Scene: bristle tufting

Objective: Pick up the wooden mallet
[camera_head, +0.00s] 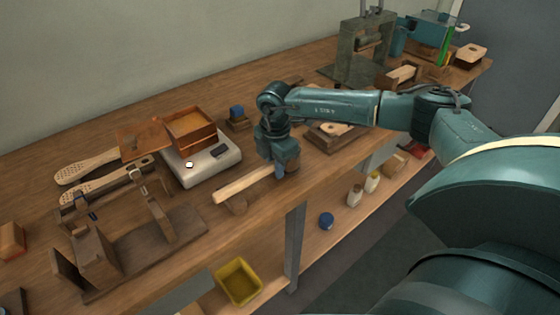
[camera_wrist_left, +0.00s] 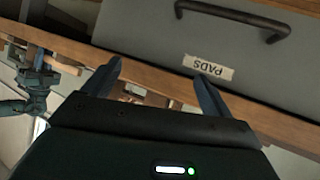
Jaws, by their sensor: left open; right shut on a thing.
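The wooden mallet (camera_head: 242,186) shows in the head view as a pale handle that points left from my right gripper (camera_head: 281,171). The gripper is shut on it near the handle's right end, low over the bench. The mallet's head cannot be made out; the gripper may hide it. My left gripper (camera_wrist_left: 157,88) is open and empty in the left wrist view, in front of a grey drawer. It does not show in the head view.
A scale (camera_head: 215,165) with a wooden box (camera_head: 190,130) on it stands left of my right gripper. A wooden jig (camera_head: 150,245) fills the front left. A wooden block with a cutout (camera_head: 330,135) lies behind my arm. The drawer (camera_wrist_left: 225,50) reads PADS.

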